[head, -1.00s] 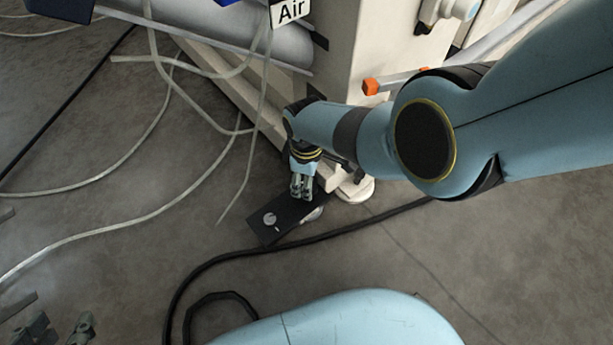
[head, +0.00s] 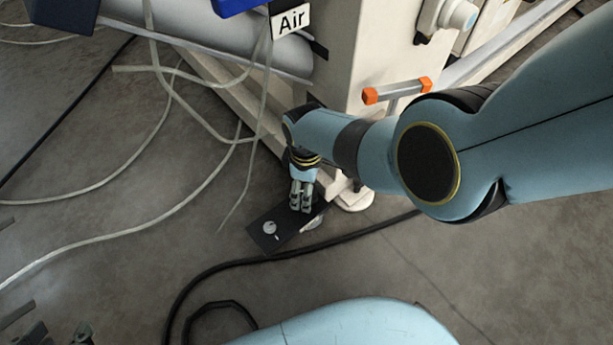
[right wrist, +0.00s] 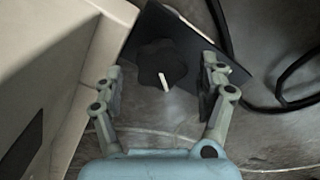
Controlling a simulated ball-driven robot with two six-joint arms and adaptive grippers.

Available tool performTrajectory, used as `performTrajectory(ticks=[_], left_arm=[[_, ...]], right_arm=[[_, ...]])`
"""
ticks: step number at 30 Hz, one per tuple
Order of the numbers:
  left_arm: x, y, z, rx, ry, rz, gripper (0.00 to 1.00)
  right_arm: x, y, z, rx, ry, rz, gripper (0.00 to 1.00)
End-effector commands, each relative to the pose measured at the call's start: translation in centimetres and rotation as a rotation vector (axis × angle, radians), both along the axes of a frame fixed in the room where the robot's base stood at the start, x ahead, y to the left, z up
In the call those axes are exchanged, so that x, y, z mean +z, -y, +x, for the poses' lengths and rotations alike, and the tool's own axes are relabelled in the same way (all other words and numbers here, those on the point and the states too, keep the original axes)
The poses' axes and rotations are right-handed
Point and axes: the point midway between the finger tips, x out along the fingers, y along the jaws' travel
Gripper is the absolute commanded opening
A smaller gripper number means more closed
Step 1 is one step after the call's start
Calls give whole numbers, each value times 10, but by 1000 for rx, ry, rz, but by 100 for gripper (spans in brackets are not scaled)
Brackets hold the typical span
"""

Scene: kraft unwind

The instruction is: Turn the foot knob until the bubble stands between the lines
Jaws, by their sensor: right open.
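The foot knob (right wrist: 160,62) is a dark lobed knob with a white mark, above a dark plate (right wrist: 150,22) in the right wrist view. In the head view the plate (head: 262,244) lies at the machine's foot, and my right gripper covers the knob. My right gripper (head: 301,205) points down there. In the right wrist view its open fingers (right wrist: 160,90) stand on either side of the knob, with gaps. A bar with orange ends (head: 397,90), perhaps the level, sits on the machine. No bubble or lines can be made out. Grey finger-like parts at the lower left may be my left gripper (head: 58,334).
The pale machine frame (head: 355,45) rises behind the knob. A black cable (head: 290,249) curves over the floor in front of the plate. Pale hoses (head: 165,212) hang and lie to the left. The floor at right is clear.

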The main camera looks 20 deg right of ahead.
Motion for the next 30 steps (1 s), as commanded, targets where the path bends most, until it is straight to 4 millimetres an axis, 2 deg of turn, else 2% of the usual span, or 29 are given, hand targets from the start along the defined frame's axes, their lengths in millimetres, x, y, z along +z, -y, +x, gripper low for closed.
performTrajectory(ticks=[16,30], left_arm=[[0,0,0,0,0,0,40],[0,0,0,0,0,0,40]], right_arm=[[63,0,0,-1,1,0,75],[68,0,0,-1,0,0,75]])
